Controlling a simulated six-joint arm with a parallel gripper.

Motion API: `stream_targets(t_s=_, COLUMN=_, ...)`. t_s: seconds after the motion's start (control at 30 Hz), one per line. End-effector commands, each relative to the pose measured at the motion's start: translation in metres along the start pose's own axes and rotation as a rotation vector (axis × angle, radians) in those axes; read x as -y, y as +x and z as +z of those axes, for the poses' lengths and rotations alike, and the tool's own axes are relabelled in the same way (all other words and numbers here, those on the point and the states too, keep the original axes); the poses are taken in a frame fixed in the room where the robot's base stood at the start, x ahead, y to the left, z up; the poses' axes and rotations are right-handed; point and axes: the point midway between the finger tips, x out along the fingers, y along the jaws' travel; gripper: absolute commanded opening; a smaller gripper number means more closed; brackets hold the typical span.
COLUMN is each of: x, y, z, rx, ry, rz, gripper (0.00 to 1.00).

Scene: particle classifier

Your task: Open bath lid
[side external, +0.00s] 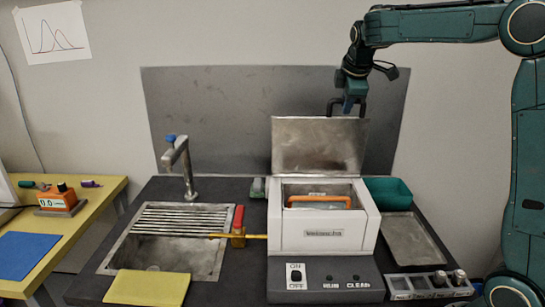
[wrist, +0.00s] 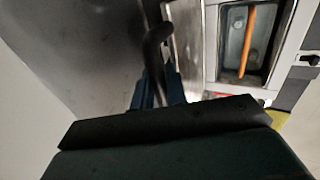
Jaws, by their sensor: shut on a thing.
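The white ultrasonic bath (side external: 322,240) stands in the middle of the bench. Its metal lid (side external: 318,145) is raised upright at the back, so the basin is uncovered. A basket with an orange handle (side external: 318,199) sits in the basin; the orange handle also shows in the wrist view (wrist: 247,42). My gripper (side external: 350,104) is at the lid's upper right corner, shut on the dark lid handle (side external: 362,106). In the wrist view, the dark handle (wrist: 155,42) runs up from between the fingers (wrist: 160,88); their tips are partly hidden by the gripper body.
A sink (side external: 165,255) with a tap (side external: 182,165) and a yellow cloth (side external: 147,288) is at left. A grey panel stands close behind the lid.

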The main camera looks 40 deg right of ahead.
Motion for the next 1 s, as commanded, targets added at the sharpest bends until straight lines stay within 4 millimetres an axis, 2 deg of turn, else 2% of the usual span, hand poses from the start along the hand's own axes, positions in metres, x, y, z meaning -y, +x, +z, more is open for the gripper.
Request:
stream_targets(t_s=0.5, x=-0.022, y=0.012, z=0.0, rx=0.0, ry=0.0, rz=0.037, gripper=0.04)
stream_targets(t_s=0.8, x=-0.023, y=0.013, z=0.0, rx=0.0, ry=-0.001, rz=0.04, gripper=0.04)
stream_targets(t_s=0.83, x=-0.023, y=0.013, z=0.0, rx=0.0, ry=-0.001, rz=0.04, gripper=0.18)
stream_targets(t_s=0.9, x=-0.023, y=0.013, z=0.0, rx=0.0, ry=0.0, rz=0.04, gripper=0.32)
stream_targets(t_s=0.93, x=-0.023, y=0.013, z=0.0, rx=0.0, ry=0.0, rz=0.04, gripper=0.36)
stream_targets(t_s=1.0, x=-0.023, y=0.013, z=0.0, rx=0.0, ry=0.0, rz=0.04, gripper=0.36)
